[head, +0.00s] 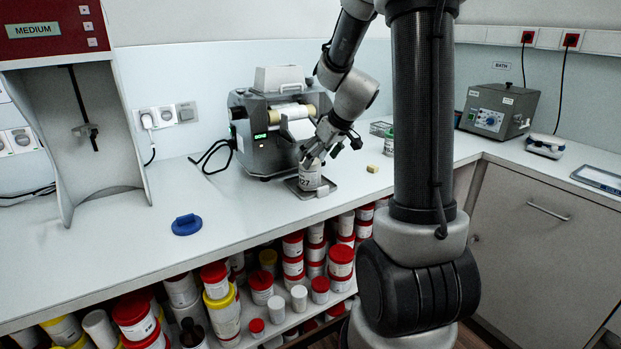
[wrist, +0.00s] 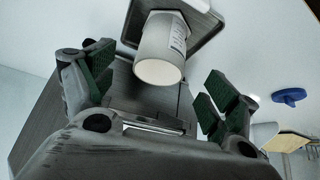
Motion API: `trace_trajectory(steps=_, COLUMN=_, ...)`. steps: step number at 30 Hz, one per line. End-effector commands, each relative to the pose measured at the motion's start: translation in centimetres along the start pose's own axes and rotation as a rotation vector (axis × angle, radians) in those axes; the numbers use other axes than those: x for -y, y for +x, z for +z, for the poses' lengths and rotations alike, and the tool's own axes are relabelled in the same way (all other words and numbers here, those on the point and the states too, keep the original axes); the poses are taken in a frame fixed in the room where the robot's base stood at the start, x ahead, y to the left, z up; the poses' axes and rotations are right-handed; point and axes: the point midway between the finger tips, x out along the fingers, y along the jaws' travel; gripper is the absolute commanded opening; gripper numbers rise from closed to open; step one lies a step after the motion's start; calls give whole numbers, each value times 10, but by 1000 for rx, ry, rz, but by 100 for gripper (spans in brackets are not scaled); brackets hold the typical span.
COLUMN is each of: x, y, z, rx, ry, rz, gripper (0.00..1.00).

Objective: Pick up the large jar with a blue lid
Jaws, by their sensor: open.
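A white jar (head: 310,178) with a dark-printed label stands on a small metal tray (head: 327,190) in front of the mill. No lid shows on it. In the wrist view the jar (wrist: 172,45) shows its pale round end toward the camera. A blue lid (head: 186,224) lies on the counter to the left, apart from the jar; it also shows in the wrist view (wrist: 289,97). My gripper (head: 321,150) is open just above the jar. In the wrist view its green-padded fingers (wrist: 158,90) are spread, with nothing held between them. The jar's upper part is partly hidden in the head view.
A grey mill (head: 262,130) stands close behind the jar. A red-topped press (head: 75,120) is at left. The shelf below holds several red- and yellow-lidded jars. The front left counter is mostly clear.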

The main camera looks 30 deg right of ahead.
Motion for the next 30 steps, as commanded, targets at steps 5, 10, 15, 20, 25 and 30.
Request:
trace_trajectory(steps=5, x=0, y=18, z=1, rx=3, ry=2, rz=-1, gripper=87)
trace_trajectory(steps=10, x=0, y=48, z=0, rx=2, ry=1, rz=-1, gripper=87)
trace_trajectory(steps=15, x=0, y=62, z=0, rx=1, ry=0, rz=0, gripper=87)
trace_trajectory(steps=20, x=0, y=63, z=0, rx=0, ry=-1, rz=1, gripper=87)
trace_trajectory(steps=25, x=0, y=63, z=0, rx=0, ry=0, rz=1, gripper=67)
trace_trajectory(steps=30, x=0, y=63, z=0, rx=0, ry=0, rz=1, gripper=39)
